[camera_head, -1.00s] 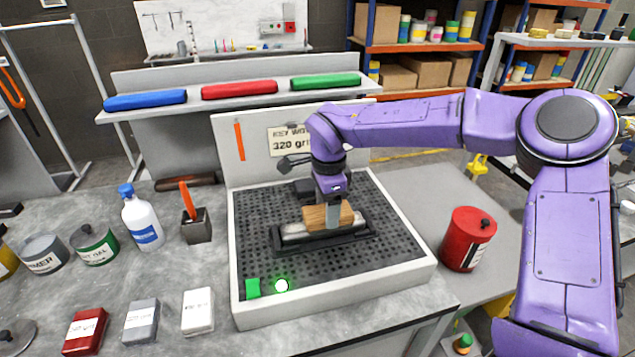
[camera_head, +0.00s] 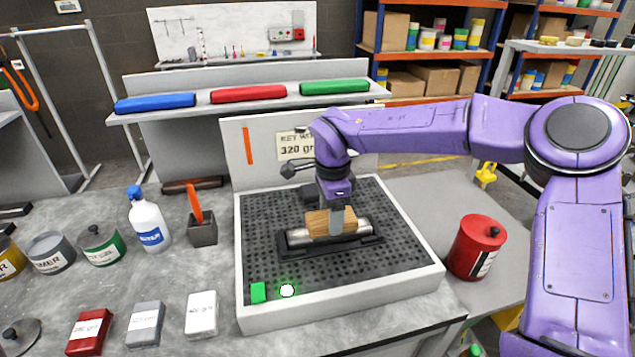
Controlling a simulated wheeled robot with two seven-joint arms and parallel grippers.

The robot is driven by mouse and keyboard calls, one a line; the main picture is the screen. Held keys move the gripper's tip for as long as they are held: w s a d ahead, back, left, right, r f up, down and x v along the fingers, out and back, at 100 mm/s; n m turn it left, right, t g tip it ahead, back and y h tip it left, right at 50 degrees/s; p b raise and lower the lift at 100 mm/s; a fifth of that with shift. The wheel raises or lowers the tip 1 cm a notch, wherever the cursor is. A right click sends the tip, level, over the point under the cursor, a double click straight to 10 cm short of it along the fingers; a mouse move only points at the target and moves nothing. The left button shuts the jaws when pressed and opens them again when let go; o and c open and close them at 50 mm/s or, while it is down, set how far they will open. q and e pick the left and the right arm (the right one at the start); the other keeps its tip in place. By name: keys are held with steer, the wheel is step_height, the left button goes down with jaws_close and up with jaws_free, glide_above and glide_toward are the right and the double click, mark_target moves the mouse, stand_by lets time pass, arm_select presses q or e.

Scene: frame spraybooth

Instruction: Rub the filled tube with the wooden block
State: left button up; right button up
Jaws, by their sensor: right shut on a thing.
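The wooden block (camera_head: 318,224) is in the jaws of my right gripper (camera_head: 336,219). The gripper points down from my purple arm. The block rests against the top of a silver metal tube (camera_head: 357,227), or just over it; contact is hard to tell. The tube lies in a black cradle (camera_head: 330,248) on the perforated bed of a white-rimmed booth tray (camera_head: 340,299). The block and gripper hide the middle of the tube. My left gripper is not in view.
A red can (camera_head: 475,247) stands right of the tray. Left are a white bottle (camera_head: 149,220), a grey holder (camera_head: 202,230) and several labelled blocks and tins.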

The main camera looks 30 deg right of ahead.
steer(key=shift+w+a, duration=0.25)
steer(key=shift+a, duration=0.85)
step_height(320, 180, up, 5)
steer(key=p, duration=0.4)
steer(key=shift+s+d+f+p, duration=0.1)
steer(key=shift+p, duration=0.2)
steer(key=shift+w+r+p, duration=0.2)
steer(key=shift+r+p, duration=0.75)
steer(key=shift+p, duration=0.15)
steer(key=shift+s+r+p, duration=0.1)
steer(key=shift+r+p, duration=0.65)
steer(key=shift+p, duration=0.05)
steer(key=shift+f, duration=0.1)
